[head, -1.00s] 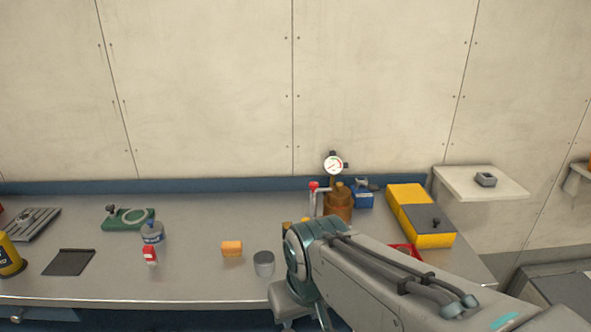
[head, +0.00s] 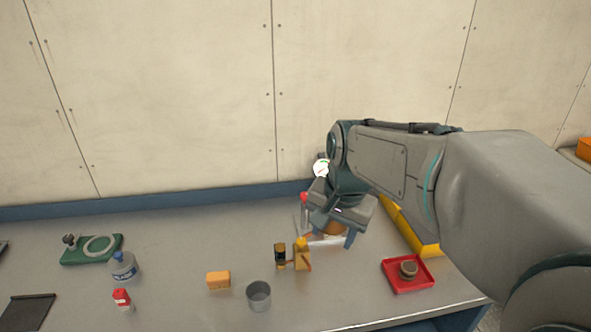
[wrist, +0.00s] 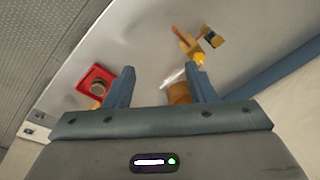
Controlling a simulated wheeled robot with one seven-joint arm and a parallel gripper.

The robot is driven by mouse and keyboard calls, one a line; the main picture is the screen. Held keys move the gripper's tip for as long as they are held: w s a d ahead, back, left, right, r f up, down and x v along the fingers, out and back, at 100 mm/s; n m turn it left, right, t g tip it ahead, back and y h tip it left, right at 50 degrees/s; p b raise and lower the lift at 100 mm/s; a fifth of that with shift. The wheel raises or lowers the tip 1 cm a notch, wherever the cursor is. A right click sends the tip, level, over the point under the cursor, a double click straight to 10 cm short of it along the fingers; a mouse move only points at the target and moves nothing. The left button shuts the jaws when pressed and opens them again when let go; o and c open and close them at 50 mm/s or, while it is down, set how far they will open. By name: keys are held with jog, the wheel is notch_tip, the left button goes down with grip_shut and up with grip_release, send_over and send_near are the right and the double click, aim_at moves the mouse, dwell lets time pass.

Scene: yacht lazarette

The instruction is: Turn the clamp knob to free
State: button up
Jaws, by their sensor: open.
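I cannot tell for sure which part is the clamp knob. A small dark knob (head: 69,240) stands at the left end of a green plate (head: 75,257) with a pale ring, on the left of the bench. A brass-coloured fitting (head: 283,264) with a yellow cap (head: 301,243) and a dark cylinder stands nearer the middle; it also shows in the wrist view (wrist: 187,42). My gripper (head: 328,233) is open and empty, fingers pointing down, above the brown canister (head: 335,228), to the right of the fitting. The canister shows partly between the fingers in the wrist view (wrist: 178,93).
A red tray (head: 388,282) with a small round brown item sits at the right front. Yellow boxes (head: 425,245) are partly hidden behind my arm. An orange block (head: 218,280), a grey cup (head: 258,294) and bottles stand front-left.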

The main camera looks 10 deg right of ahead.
jog(key=w+d+r+m+g+p, duration=0.1)
jog(key=w+r+m+p, duration=0.3)
jog(key=w+m, duration=0.75)
jog(key=m+g+p, duration=0.1)
jog(key=m+p, duration=0.1)
jog(key=m, duration=0.6)
send_near(305, 195)
notch_tip(305, 195, down, 8)
jog(key=shift+w+a+f+p, duration=0.15)
jog(key=shift+f+p, duration=0.1)
jog(key=shift+p, duration=0.95)
jog(key=c, duration=1)
